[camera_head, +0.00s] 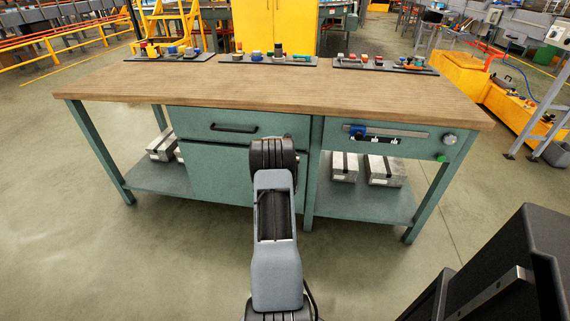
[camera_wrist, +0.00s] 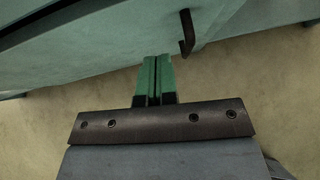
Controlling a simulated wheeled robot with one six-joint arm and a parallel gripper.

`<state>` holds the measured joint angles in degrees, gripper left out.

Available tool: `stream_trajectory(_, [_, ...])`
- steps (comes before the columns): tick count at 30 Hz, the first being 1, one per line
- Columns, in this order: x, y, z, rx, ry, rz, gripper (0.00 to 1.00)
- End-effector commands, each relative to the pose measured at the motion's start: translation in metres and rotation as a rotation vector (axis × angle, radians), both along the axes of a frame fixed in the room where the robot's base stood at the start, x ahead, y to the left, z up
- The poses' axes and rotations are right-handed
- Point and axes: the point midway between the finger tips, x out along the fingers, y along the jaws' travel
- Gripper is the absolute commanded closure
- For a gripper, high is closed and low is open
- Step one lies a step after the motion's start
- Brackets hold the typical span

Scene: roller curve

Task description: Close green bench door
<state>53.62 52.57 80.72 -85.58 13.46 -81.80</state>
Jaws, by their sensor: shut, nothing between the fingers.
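The green bench (camera_head: 460,150) has a wooden top. Its green door (camera_head: 215,172) is below the drawer, left of my arm in the head view. A dark gap runs along the door's top edge; the door looks nearly flush, and I cannot tell if it is fully shut. In the wrist view the green door panel (camera_wrist: 110,52) crosses the top, with a dark bar handle (camera_wrist: 187,35) on it. My gripper (camera_wrist: 154,60) is shut and empty, its green fingers together just left of the handle. Whether they touch the door is unclear. My arm hides the gripper in the head view.
The drawer (camera_head: 240,124) above the door is closed. Metal blocks (camera_head: 384,171) sit on the right lower shelf (camera_head: 345,203), and others on the left. Trays (camera_head: 270,60) of small parts line the bench top's back edge. The floor in front is clear.

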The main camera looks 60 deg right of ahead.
Motion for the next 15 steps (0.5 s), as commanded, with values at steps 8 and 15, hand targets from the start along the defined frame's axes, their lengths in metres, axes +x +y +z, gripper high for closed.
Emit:
stream_trajectory(8, [0.0004,-0.0001,-0.0002,0.000,-0.001,0.001,1.00])
stream_trajectory(15, [-0.0008,0.0031,-0.0022,-0.001,0.000,0.000,1.00])
